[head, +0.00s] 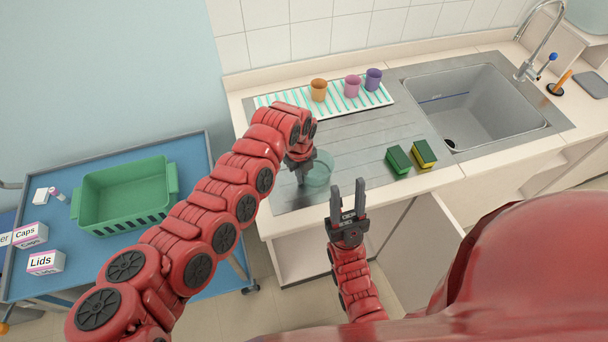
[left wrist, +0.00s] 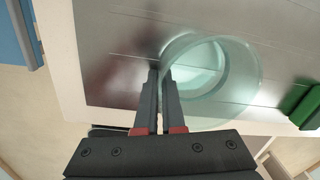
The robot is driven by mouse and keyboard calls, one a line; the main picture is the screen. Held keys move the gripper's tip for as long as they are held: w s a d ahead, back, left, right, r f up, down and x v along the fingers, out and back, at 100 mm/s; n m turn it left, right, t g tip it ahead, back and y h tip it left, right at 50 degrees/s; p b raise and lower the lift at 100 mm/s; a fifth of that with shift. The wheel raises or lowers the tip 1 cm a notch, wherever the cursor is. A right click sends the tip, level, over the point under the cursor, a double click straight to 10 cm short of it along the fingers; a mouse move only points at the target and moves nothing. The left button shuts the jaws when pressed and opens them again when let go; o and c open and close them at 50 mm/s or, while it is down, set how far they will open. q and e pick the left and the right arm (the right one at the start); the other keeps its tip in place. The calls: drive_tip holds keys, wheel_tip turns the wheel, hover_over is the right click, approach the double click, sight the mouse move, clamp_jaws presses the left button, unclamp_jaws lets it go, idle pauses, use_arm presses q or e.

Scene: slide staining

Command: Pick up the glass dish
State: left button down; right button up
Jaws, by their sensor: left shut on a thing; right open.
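The glass dish (head: 320,170) is a round, clear greenish dish on or just above the metal drainboard, near its front edge. In the left wrist view the dish (left wrist: 235,75) has its near wall between the fingers. My left gripper (head: 303,179) is shut on the wall of the dish; its fingers also show in the left wrist view (left wrist: 160,90). I cannot tell whether the dish touches the board. My right gripper (head: 347,198) is open and empty, in front of the counter's edge, to the right of the dish.
Two green and yellow sponges (head: 411,158) lie right of the dish. A striped mat (head: 268,100) behind bears orange, pink and purple cups. The sink (head: 480,105) is at the right. A blue cart (head: 190,150) at the left holds a green basket (head: 125,193) and small boxes.

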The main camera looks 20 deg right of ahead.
use_arm(q)
drive_tip(key=shift+w+r+b, duration=0.1)
drive_tip(key=shift+r+b, duration=1.05)
drive_tip(key=shift+r, duration=0.35)
drive_tip(key=s+d+b, duration=0.1)
drive_tip(key=s+d, duration=0.1)
drive_tip(key=d, duration=0.1)
drive_tip(key=s+d+b, duration=0.2)
drive_tip(key=s+d, duration=0.1)
drive_tip(key=s+d+r+b, duration=0.1)
drive_tip(key=s+d+b, duration=0.1)
drive_tip(key=s+d, duration=0.1)
drive_tip(key=shift+s+d, duration=0.15)
drive_tip(key=shift+d, duration=0.05)
drive_tip(key=shift+s+d+r+b, duration=0.2)
drive_tip(key=shift+s+d+b, duration=0.15)
drive_tip(key=shift+s+d, duration=0.3)
drive_tip(key=shift+s+d+r+b, duration=0.15)
drive_tip(key=shift+s+d+b, duration=0.2)
drive_tip(key=shift+s+d, duration=0.25)
drive_tip(key=shift+w+d, duration=0.1)
